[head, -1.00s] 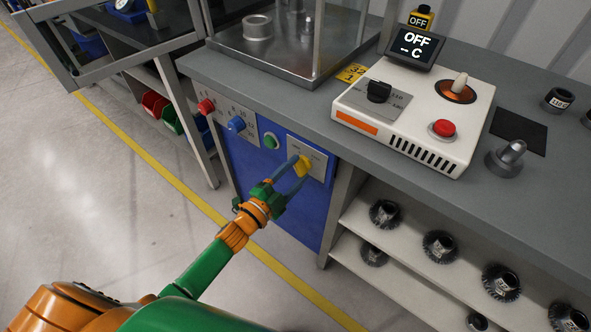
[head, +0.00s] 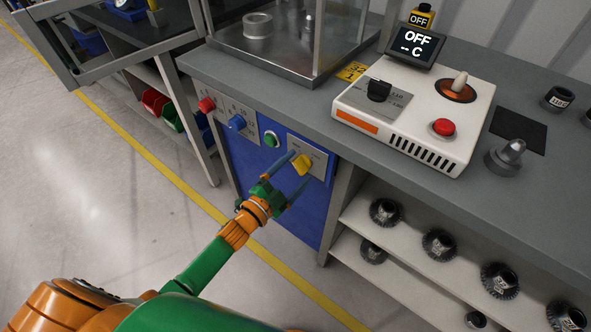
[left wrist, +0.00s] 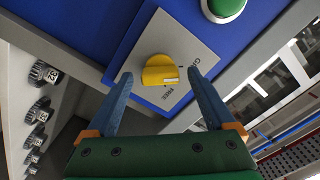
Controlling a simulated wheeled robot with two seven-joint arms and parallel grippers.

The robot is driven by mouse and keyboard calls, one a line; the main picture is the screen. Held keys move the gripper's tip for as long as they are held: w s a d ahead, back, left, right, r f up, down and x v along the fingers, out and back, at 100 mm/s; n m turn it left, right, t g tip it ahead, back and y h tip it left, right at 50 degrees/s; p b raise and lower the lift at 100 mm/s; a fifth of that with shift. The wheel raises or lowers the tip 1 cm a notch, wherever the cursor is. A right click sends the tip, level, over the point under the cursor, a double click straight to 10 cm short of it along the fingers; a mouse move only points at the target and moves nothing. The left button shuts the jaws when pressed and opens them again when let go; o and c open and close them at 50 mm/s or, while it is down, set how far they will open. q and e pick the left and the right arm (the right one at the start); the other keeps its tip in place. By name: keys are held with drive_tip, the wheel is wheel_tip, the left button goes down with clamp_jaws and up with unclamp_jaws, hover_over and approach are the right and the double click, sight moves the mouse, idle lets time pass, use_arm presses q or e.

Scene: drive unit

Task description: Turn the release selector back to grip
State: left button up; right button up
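The release selector is a yellow knob (head: 302,164) on a grey plate (head: 318,158) on the blue front panel of the bench. In the left wrist view the knob (left wrist: 160,71) has a white mark on its lower right part, and its plate carries the words GRIP and FREE. I cannot tell exactly which word the mark points to. My left gripper (head: 299,168) is open in front of the knob, with one blue finger on each side. In the left wrist view both fingers (left wrist: 164,84) stand clear of the knob. My right gripper is not in view.
Beside the selector are a green button (head: 271,140), a blue knob (head: 236,123) and a red knob (head: 206,105). Above is the grey benchtop (head: 300,107) with a white control box (head: 400,130) whose screen reads OFF. Shelves with several gears lie to the right.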

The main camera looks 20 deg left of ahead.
use_arm(q)
drive_tip(key=v, duration=0.7)
idle(0.4)
